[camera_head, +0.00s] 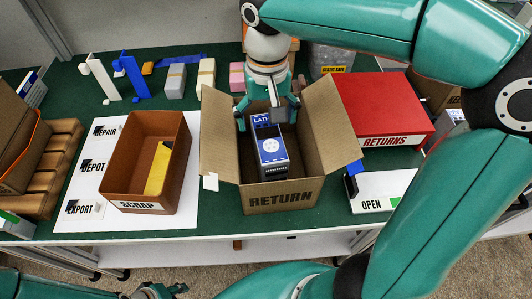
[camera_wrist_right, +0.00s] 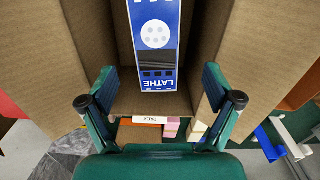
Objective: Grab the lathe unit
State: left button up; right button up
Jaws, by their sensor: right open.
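The lathe unit (camera_head: 269,150) is a blue box with a white round dial and a LATHE label. It stands inside the open cardboard RETURN box (camera_head: 282,196). My right gripper (camera_head: 266,112) is over the back end of the unit, fingers pointing down into the box. In the right wrist view the lathe unit (camera_wrist_right: 156,45) shows beyond the spread fingers of the right gripper (camera_wrist_right: 158,82), and nothing is between them. In the head view, part of what looks like my left gripper (camera_head: 158,291) shows at the bottom edge; its fingers are unclear.
The RETURN box's flaps stand open around the right gripper. A brown SCRAP bin (camera_head: 128,180) holding a yellow piece stands left. A red RETURNS box (camera_head: 385,108) and a white OPEN box (camera_head: 382,198) are right. Small blocks (camera_head: 175,82) line the back.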

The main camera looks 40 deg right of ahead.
aim_at(267, 137)
notch_tip(267, 137, down, 5)
jog(key=shift+w+r, duration=0.1)
jog(key=shift+r, duration=0.1)
jog(key=f, duration=0.5)
jog(key=shift+d, duration=0.2)
jog(key=shift+f, duration=0.4)
jog(key=shift+f+b, duration=0.25)
jog(key=shift+b, duration=0.05)
jog(key=c, duration=1.6)
grip_shut()
jog(key=shift+r, duration=0.2)
